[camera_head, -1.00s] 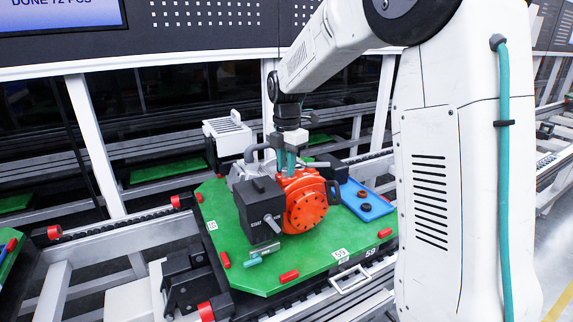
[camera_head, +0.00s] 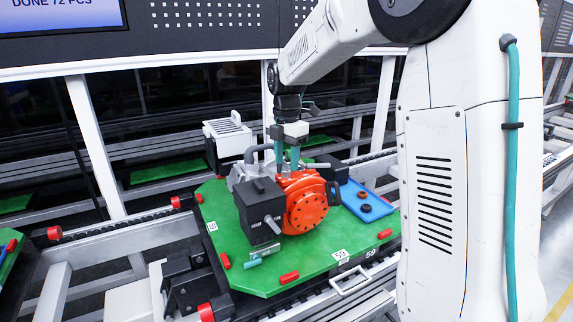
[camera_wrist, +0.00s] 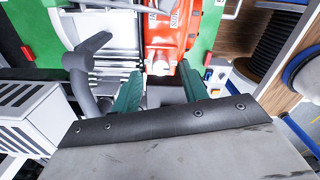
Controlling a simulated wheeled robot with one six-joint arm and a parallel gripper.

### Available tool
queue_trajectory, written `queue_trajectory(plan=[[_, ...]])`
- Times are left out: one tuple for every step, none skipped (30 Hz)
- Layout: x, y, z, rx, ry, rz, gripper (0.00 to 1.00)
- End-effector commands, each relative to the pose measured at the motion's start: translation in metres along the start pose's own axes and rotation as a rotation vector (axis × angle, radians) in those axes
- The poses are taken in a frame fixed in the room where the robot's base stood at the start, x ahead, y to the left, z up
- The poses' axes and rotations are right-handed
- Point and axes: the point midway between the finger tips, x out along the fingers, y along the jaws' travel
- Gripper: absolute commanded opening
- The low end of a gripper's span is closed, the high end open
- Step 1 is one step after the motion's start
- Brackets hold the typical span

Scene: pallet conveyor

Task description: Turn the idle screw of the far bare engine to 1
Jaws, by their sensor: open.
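One engine stands on a green pallet (camera_head: 300,258) in the head view. It has an orange round housing (camera_head: 306,207), a black box (camera_head: 258,208) at its front left and grey castings behind. My gripper (camera_head: 287,166) points down just above the orange part, teal fingers apart. In the wrist view my open gripper (camera_wrist: 160,88) straddles the space below the orange body (camera_wrist: 170,32); a small pale block shows between the fingers. A grey curved pipe (camera_wrist: 85,72) is left of the fingers. I cannot make out the idle screw or its scale.
A blue tray (camera_head: 378,213) with dark rings lies at the pallet's right. Red blocks line the pallet edge, and a teal-handled tool (camera_head: 253,263) lies at its front. A white finned box (camera_head: 228,136) stands behind the engine. Conveyor rails run either side.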

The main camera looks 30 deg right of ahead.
Motion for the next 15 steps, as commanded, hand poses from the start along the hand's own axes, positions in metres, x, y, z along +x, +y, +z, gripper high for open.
queue_trajectory(plan=[[-0.011,0.0,0.0,0.0,-0.002,0.004,0.44],[-0.016,0.001,0.0,0.0,-0.002,0.004,0.44],[-0.023,0.001,0.0,0.0,-0.002,0.004,0.44],[-0.028,0.001,0.0,0.0,-0.002,0.004,0.44],[-0.033,0.0,0.0,0.0,-0.002,0.003,0.44],[-0.038,0.001,0.0,0.0,-0.001,0.003,0.44],[-0.042,0.001,0.0,0.0,-0.001,0.003,0.44],[-0.046,0.001,0.0,0.0,-0.001,0.003,0.44],[-0.049,0.0,0.0,0.0,-0.001,0.002,0.44],[-0.051,0.0,0.0,0.0,-0.001,0.002,0.44],[-0.053,0.0,0.0,0.0,-0.001,0.002,0.44],[-0.055,0.0,0.0,0.0,-0.001,0.002,0.44],[-0.056,0.0,0.0,-0.001,-0.001,0.002,0.44],[-0.056,0.0,0.0,-0.001,-0.001,0.002,0.44],[-0.057,0.0,0.0,0.0,-0.001,0.001,0.44]])
